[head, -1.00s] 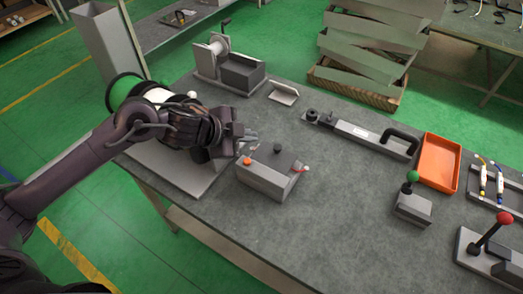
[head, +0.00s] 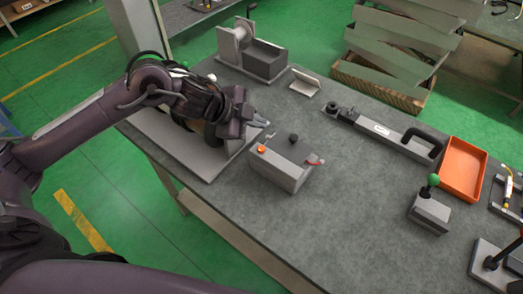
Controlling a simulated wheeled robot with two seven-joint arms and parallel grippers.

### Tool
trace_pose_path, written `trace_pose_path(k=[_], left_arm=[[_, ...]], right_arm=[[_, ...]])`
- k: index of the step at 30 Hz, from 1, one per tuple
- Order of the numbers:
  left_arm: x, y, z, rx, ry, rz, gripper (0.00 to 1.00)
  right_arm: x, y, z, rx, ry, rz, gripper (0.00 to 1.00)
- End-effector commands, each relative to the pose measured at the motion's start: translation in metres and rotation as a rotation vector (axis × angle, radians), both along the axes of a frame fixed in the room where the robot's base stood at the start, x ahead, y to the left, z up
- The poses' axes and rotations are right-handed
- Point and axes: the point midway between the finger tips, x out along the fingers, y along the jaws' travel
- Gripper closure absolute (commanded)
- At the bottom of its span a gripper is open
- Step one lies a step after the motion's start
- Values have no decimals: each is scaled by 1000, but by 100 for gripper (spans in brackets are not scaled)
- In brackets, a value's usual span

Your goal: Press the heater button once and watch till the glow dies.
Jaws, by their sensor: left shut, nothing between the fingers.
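The heater is a grey box (head: 277,173) near the left edge of the table. An orange button (head: 261,149) sits on its left end and a black knob (head: 293,138) rises at its back. A small reddish piece (head: 315,160) shows at its right end; I cannot tell whether it glows. My left gripper (head: 268,130) is shut and empty. In the picture its tips are just above and right of the button, and they look apart from it. My right gripper is out of view.
A grey plate (head: 190,158) lies under my left forearm, beside the heater. A spool stand (head: 235,42) and a small bracket (head: 304,82) stand behind. To the right are a long handled bar (head: 375,128), an orange tray (head: 463,168) and a green-knobbed lever (head: 430,208). The table in front is clear.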

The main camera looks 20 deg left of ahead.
Motion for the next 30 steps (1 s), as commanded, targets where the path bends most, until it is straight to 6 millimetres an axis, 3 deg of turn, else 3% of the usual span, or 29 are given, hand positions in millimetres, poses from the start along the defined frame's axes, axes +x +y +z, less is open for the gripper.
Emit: trace_pose_path(k=[1, 6, 12, 30], left_arm=[[0, 0, -14, 0, 0, 0, 100], [0, 0, -39, 0, -1, 0, 100], [0, 0, -61, 0, 1, 0, 100], [0, 0, -67, 0, 0, 0, 100]], right_arm=[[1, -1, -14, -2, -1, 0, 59], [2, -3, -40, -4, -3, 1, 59], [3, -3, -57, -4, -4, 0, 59], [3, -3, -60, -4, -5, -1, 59]])
